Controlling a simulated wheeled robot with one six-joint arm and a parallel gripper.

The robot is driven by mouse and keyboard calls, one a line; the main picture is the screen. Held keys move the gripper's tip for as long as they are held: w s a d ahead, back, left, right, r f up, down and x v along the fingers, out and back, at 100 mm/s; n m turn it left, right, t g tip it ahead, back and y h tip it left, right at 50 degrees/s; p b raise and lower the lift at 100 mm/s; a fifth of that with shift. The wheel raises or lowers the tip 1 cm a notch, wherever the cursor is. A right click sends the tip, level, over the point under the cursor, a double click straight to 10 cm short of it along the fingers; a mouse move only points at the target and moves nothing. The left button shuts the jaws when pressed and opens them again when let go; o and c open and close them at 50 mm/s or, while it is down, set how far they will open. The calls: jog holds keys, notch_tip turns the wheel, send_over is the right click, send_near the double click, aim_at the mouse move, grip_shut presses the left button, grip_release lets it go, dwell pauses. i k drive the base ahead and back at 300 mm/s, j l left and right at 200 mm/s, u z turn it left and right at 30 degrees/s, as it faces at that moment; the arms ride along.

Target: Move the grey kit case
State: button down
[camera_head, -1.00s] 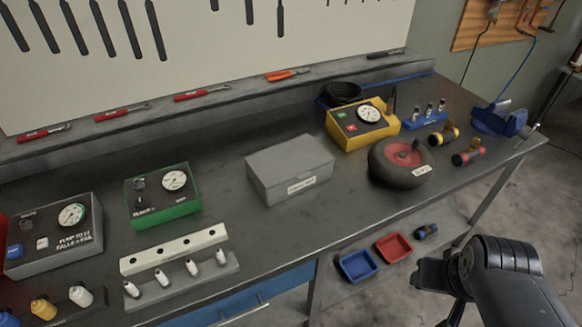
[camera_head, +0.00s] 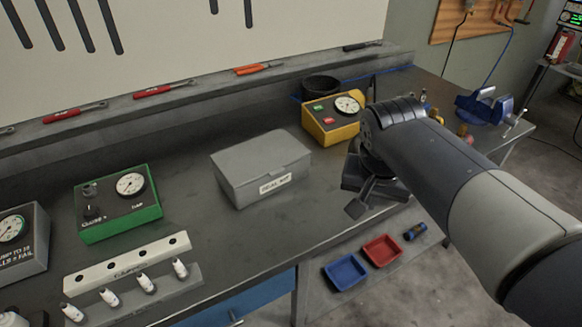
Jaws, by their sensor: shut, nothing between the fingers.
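The grey kit case (camera_head: 243,163) sits closed on the dark workbench (camera_head: 205,225), near the middle of the view, with a white label on its front. My gripper (camera_head: 354,208) hangs above the bench's front edge, to the right of the case and apart from it. It is shut and empty. My arm reaches in from the lower right and hides the wheel and part of the yellow box.
A green gauge box (camera_head: 118,203) stands left of the case. A yellow gauge box (camera_head: 331,120) stands behind to the right. A white holed block (camera_head: 128,264) and small white bottles are at front left. Blue (camera_head: 345,271) and red (camera_head: 382,250) trays lie below the bench.

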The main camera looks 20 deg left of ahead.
aim_at(250, 194)
jog(key=i+l+u, duration=0.25)
jog(key=i, duration=0.2)
jog(key=i+l+u, duration=0.25)
jog(key=i+l, duration=0.2)
jog(key=u, duration=1.1)
